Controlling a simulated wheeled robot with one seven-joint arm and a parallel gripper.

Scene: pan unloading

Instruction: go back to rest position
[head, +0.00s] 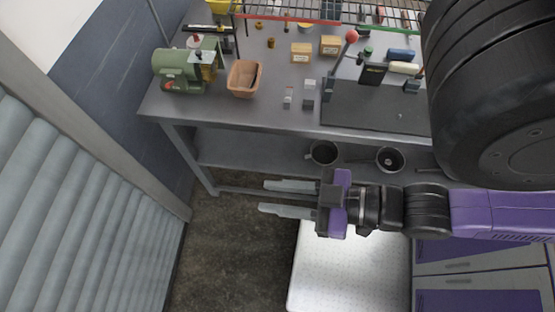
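My gripper (288,198) is in the middle of the head view, at the end of my purple and black arm, and its two grey fingers point left. The fingers are apart with nothing between them. In the picture it lies in front of the workbench, over the dark floor and the left edge of a white panel. Two dark pans, one left (323,153) and one right (390,159), sit on the shelf under the bench top. My arm partly covers the area to the right.
The grey workbench (225,115) holds a green grinder (180,70), a tan bin (243,78), small boxes and tools. A wire rack (300,14) is at the back. A white panel (340,275) lies below my arm. A purple-fronted cabinet (480,300) stands right. Bare floor (225,250) is left.

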